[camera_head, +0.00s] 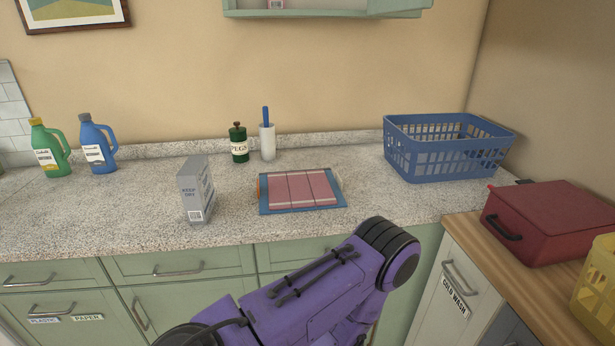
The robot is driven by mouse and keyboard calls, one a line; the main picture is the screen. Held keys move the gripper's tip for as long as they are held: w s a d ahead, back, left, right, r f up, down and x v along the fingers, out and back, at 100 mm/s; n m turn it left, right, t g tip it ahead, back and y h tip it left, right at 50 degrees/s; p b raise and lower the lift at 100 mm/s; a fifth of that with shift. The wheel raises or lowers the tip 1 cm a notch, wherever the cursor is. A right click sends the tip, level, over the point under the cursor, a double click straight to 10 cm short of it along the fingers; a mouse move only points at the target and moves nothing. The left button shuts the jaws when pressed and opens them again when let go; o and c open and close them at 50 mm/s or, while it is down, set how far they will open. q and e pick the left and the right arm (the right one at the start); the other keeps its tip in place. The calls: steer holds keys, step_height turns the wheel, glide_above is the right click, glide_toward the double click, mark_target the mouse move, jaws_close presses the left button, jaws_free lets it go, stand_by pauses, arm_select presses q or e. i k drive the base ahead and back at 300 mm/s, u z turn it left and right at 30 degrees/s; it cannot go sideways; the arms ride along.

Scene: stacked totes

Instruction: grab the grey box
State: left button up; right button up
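The grey box (196,190) stands upright on the speckled countertop, left of the middle in the head view. Its narrow side and its labelled face, with printing and a barcode, both show. Nothing touches it. A purple link of my own arm crosses the lower middle of the view, in front of the cabinets and apart from the box. Neither gripper shows in this view.
A blue tray (263,208) with pink items lies right of the box. Green (50,150) and blue (97,148) bottles stand to the left. A PEGS jar (239,147), brush holder (267,142) and blue basket (440,170) stand behind. A red case (550,215) is at right.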

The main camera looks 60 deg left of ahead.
mark_target(194, 179)
steer(key=z, duration=1.1)
steer(key=k, duration=1.85)
steer(key=u, duration=1.55)
